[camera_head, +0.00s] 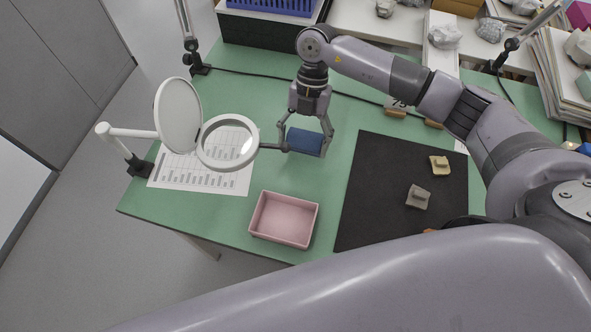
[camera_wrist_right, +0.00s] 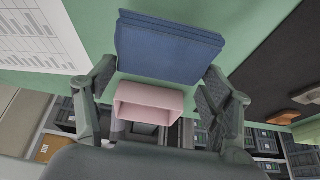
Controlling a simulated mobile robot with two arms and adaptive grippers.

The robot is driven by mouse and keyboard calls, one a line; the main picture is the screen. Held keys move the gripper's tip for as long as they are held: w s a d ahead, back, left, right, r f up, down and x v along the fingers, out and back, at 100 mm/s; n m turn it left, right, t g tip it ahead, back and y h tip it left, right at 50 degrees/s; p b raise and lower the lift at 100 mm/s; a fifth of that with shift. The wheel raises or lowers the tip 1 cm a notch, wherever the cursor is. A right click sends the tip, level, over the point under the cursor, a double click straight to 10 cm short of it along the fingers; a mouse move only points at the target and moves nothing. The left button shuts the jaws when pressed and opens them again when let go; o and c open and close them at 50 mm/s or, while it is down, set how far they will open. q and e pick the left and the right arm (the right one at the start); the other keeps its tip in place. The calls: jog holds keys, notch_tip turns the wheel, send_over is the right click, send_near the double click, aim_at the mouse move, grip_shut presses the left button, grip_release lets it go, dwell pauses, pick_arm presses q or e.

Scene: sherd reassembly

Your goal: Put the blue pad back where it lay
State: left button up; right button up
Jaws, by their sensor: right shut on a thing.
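The blue pad (camera_head: 305,141) is a thick blue block between the fingers of my right gripper (camera_head: 306,134), which is shut on it. The gripper points down over the green table, right of the magnifier's round lens. I cannot tell whether the pad touches the table or hangs just above it. In the right wrist view the pad (camera_wrist_right: 170,48) fills the top middle, with a finger of the gripper (camera_wrist_right: 161,72) on each side. My left gripper is out of view.
A pink tray (camera_head: 284,219) is nearer the front. A magnifier (camera_head: 228,143) stands over a printed sheet (camera_head: 200,178) at left. A black mat (camera_head: 375,190) with a grey sherd (camera_head: 418,197) and a tan sherd (camera_head: 439,164) lies right. Green table shows between pad and tray.

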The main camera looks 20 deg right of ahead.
jog(key=s+a+f, duration=0.1)
jog(key=s+a, duration=0.1)
jog(key=shift+s+f+p, duration=0.3)
jog(key=shift+s+f, duration=0.05)
jog(key=shift+s, duration=0.05)
jog(key=s+a+f, duration=0.1)
jog(key=s+f+p, duration=0.1)
jog(key=shift+s+a, duration=0.3)
jog(key=shift+a, duration=0.05)
jog(key=shift+s+a+f, duration=0.15)
jog(key=shift+s+f, duration=0.05)
jog(key=shift+f, duration=0.15)
jog(key=o, duration=1)
